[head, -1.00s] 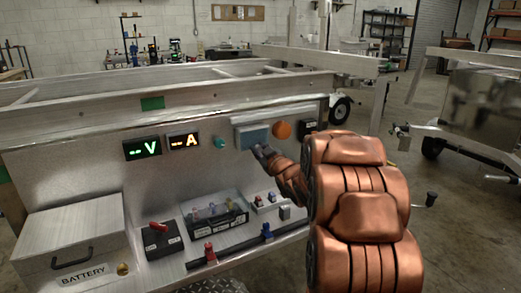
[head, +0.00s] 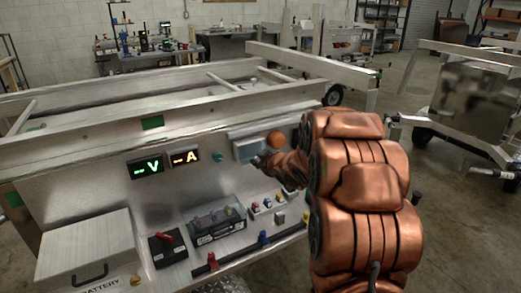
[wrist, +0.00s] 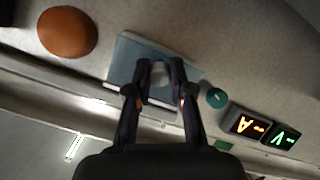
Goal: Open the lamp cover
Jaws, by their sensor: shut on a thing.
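A flat blue-grey lamp cover (head: 251,148) is on the upright metal panel, left of an orange dome (head: 275,139). In the wrist view, the cover (wrist: 128,56) has a pale round knob (wrist: 160,74) on it. My gripper (wrist: 161,70) has its two fingertips on either side of this knob and is shut on it. In the head view, my gripper (head: 258,161) is at the cover's lower right edge, partly hidden by my arm. What lies behind the cover cannot be seen.
A teal knob (head: 217,157), an amber A display (head: 185,156) and a green V display (head: 147,166) are left of the cover. A shelf below holds a battery box (head: 88,248), a red switch (head: 165,240) and a tray (head: 217,224). A trailer rail runs above.

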